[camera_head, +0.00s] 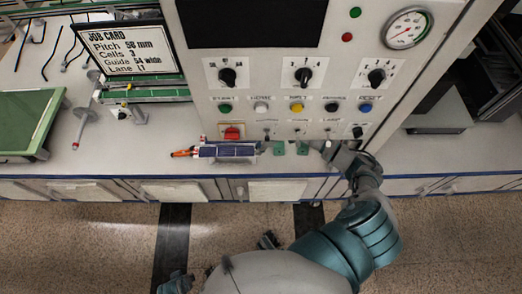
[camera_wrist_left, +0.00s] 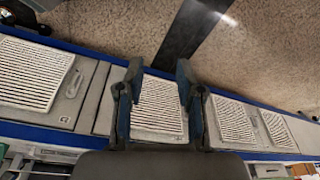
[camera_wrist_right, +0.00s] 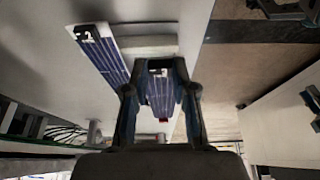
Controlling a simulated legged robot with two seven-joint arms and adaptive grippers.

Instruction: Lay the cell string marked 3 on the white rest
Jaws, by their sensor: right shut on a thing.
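My right gripper (camera_wrist_right: 157,80) is shut on a dark blue cell string (camera_wrist_right: 161,95); the mark at its end looks like 3. A second blue string (camera_wrist_right: 103,50), whose mark looks like 2, lies to the left on a pale surface. A pale bar (camera_wrist_right: 147,46), perhaps the white rest, shows beyond the held string. In the head view my right gripper (camera_head: 325,147) is at the bench front, and blue cells (camera_head: 228,150) show to its left; I cannot tell which string they belong to. My left gripper (camera_wrist_left: 158,84) is open and empty above louvred panels of the bench front.
A control panel (camera_head: 295,75) with knobs and buttons stands behind the strings. Green blocks (camera_head: 280,148) and an orange-tipped tool (camera_head: 183,153) are near the bench edge. A job card screen (camera_head: 125,50) and a green board (camera_head: 28,120) are at the left.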

